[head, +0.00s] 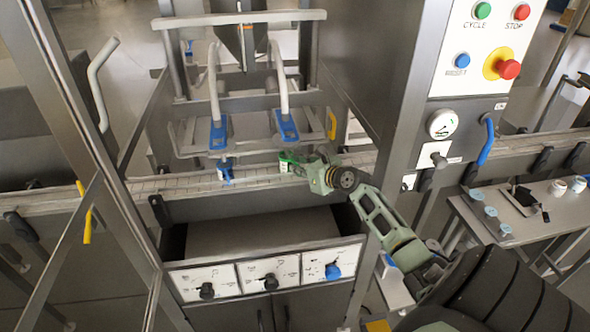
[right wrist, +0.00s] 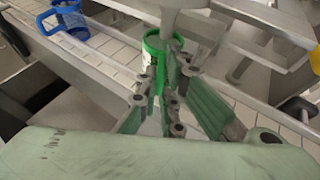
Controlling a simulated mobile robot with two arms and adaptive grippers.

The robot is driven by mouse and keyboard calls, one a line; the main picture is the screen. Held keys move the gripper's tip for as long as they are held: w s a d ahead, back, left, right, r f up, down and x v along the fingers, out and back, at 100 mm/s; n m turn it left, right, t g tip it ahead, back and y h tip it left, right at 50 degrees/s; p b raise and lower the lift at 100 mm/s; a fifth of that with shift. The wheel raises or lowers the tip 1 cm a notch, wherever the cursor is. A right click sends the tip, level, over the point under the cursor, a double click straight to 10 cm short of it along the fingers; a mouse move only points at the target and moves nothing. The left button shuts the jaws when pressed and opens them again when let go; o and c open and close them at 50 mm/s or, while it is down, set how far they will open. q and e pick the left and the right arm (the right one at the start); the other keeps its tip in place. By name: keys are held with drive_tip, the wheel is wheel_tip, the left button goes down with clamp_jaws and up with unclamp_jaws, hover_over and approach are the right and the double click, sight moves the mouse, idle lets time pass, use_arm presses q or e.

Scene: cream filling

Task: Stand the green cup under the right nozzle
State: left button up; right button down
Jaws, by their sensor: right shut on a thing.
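The green cup (head: 285,166) is on the conveyor, below and near the right nozzle (head: 286,126), which has a blue collar. In the right wrist view the green cup (right wrist: 152,46) looks upright, and a pale nozzle tube (right wrist: 184,18) hangs close above it. My right gripper (head: 301,166) reaches in from the right and is shut on the cup's green handle (right wrist: 158,72). I cannot tell whether the cup's base rests on the belt or is exactly centred under the nozzle. My left gripper is not in view.
A blue cup (head: 225,170) stands on the conveyor (head: 200,181) under the left nozzle (head: 218,132); it also shows in the right wrist view (right wrist: 66,22). The machine's frame post (head: 395,120) rises right of my arm. A control panel (head: 487,45) is at upper right.

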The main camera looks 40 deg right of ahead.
drive_tip(key=shift+s+d+f, duration=0.1)
drive_tip(key=shift+d+f, duration=0.15)
idle(0.7)
drive_tip(key=c, duration=2.1)
unclamp_jaws()
drive_tip(key=shift+f, duration=0.1)
drive_tip(key=shift+o, duration=1.4)
drive_tip(key=shift+d+f, duration=0.15)
drive_tip(key=shift+r, duration=0.2)
drive_tip(key=v, duration=1.1)
drive_tip(key=shift+s, duration=0.35)
drive_tip(key=shift+r, duration=0.1)
